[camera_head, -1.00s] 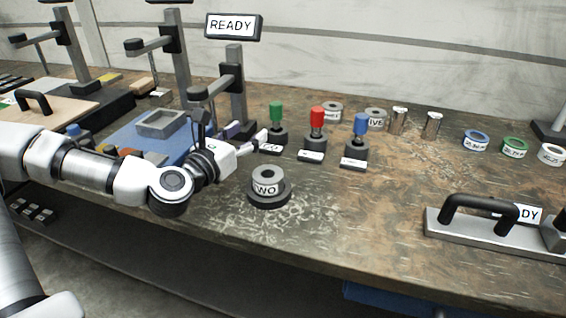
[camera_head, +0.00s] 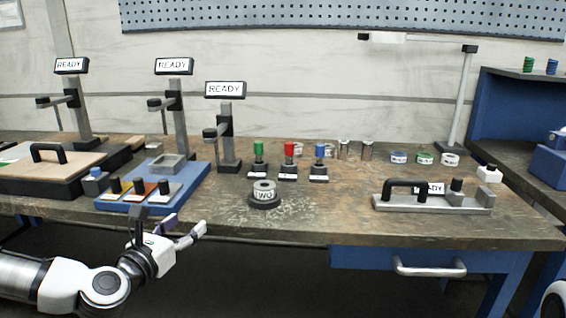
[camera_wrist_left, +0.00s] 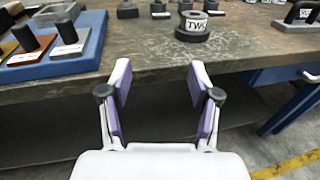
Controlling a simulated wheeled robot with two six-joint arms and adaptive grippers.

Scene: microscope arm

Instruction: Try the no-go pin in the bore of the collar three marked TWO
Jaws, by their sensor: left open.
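The grey collar marked TWO (camera_head: 264,188) sits on a round black base (camera_head: 265,203) near the table's front; it also shows at the top of the left wrist view (camera_wrist_left: 193,23). Behind it, pins with green (camera_head: 258,149), red (camera_head: 289,150) and blue (camera_head: 320,151) tops stand upright in black holders. Their labels are too small to read, so I cannot tell which is the no-go pin. My left gripper (camera_head: 184,229) is open and empty in front of the table edge, left of the collar; the left wrist view (camera_wrist_left: 160,80) shows nothing between its fingers.
A blue tray (camera_head: 126,203) with several black-handled blocks lies left of the collar. A metal fixture with a black handle (camera_head: 405,187) lies to the right. Posts with READY signs (camera_head: 225,89) stand behind. Rings (camera_head: 425,158) lie at the back right. Table around the collar is clear.

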